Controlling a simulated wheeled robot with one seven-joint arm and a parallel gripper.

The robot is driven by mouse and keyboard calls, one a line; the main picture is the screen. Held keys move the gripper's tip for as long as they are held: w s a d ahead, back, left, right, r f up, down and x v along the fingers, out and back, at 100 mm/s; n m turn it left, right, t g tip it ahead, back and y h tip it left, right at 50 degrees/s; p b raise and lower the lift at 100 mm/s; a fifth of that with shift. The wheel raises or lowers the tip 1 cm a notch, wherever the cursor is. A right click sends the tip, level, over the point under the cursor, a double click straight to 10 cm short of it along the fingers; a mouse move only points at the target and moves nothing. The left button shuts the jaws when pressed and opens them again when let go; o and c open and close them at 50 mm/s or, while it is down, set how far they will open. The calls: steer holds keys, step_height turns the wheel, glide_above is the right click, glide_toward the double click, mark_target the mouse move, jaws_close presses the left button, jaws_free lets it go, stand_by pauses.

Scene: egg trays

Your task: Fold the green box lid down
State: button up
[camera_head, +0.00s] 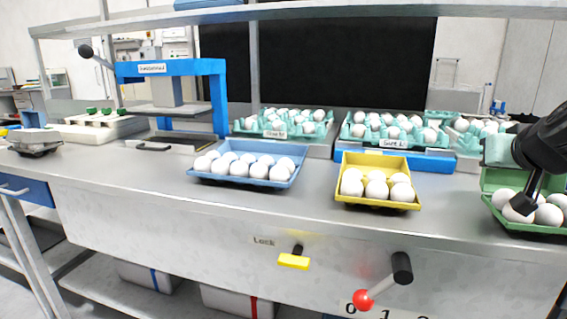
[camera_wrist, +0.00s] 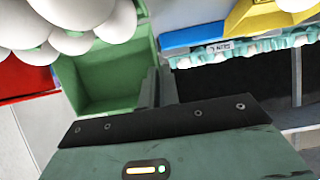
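The green box (camera_head: 547,229) stands open at the right edge of the table with white eggs in it. Its green lid (camera_head: 495,180) stands raised at the back, partly hidden by my arm. In the wrist view the green lid (camera_wrist: 105,75) shows its hollow inside, beside the eggs (camera_wrist: 75,30). My gripper (camera_head: 524,204) reaches down over the box, its dark fingers in front of the eggs. In the wrist view the fingers of my gripper (camera_wrist: 159,88) are close together beside the lid's edge, with nothing seen between them. Whether they touch the lid is unclear.
A yellow egg box (camera_head: 376,205) and a blue egg box (camera_head: 243,181) stand open to the left. Teal egg trays (camera_head: 283,134) line the back. A blue press frame (camera_head: 215,100) stands at the back left. Bare metal table (camera_head: 120,175) lies at the left.

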mark_target(495, 208)
steer(key=shift+s, duration=0.15)
steer(key=shift+s+a+f+t+b, duration=0.25)
steer(key=shift+s+t+b, duration=0.35)
steer(key=shift+b, duration=1.35)
jaws_close()
steer(key=shift+s, duration=0.15)
steer(key=shift+s+a, duration=0.15)
steer(key=shift+s, duration=0.2)
steer(key=shift+s+a+f+p, duration=0.2)
steer(key=shift+s+f+p, duration=0.15)
steer(key=shift+s+p, duration=0.5)
steer(key=shift+w+f, duration=0.1)
steer(key=shift+f, duration=0.1)
steer(key=shift+f, duration=0.1)
